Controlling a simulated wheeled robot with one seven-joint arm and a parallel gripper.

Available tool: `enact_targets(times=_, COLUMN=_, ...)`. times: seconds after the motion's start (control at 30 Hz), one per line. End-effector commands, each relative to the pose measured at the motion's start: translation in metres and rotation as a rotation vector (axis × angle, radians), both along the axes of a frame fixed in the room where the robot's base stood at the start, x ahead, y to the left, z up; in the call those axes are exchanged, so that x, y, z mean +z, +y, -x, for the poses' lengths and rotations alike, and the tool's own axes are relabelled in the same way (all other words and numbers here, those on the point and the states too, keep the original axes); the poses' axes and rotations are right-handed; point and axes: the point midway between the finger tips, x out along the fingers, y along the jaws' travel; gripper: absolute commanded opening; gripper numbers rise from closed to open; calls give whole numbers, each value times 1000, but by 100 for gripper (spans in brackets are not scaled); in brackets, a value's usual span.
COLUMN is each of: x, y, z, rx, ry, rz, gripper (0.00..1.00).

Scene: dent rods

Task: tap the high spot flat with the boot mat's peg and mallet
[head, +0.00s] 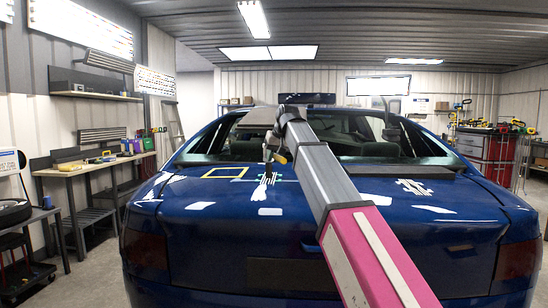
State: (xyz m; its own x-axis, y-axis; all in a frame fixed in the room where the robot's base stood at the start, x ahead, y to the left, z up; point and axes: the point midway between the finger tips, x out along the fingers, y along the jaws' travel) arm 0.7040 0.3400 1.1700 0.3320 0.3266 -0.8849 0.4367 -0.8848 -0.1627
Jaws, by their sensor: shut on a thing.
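The blue car's boot lid (170,208) faces me. On its left part lies a yellow outlined rectangle (207,177). Right of it, small teal marks (291,177) flank a white striped patch; I cannot make out a high spot there. A dark flat strip (405,170), perhaps the boot mat, lies at the right near the rear window. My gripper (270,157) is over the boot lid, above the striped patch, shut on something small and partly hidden. I cannot tell whether it is the peg or the mallet. An orange-yellow bit (281,158) shows beside it.
My arm crosses the view from the lower right and hides part of the boot and window. A workbench (95,165) stands at the left, a red tool cabinet (485,155) at the right. Another white striped patch (413,187) shows on the right of the lid.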

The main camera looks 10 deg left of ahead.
Motion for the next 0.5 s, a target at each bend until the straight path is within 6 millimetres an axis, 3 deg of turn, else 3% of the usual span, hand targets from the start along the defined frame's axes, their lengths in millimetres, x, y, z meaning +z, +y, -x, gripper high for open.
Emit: enact_targets(times=0.5, x=-3, y=0, z=0, rx=0, ry=1, rz=0, gripper=0)
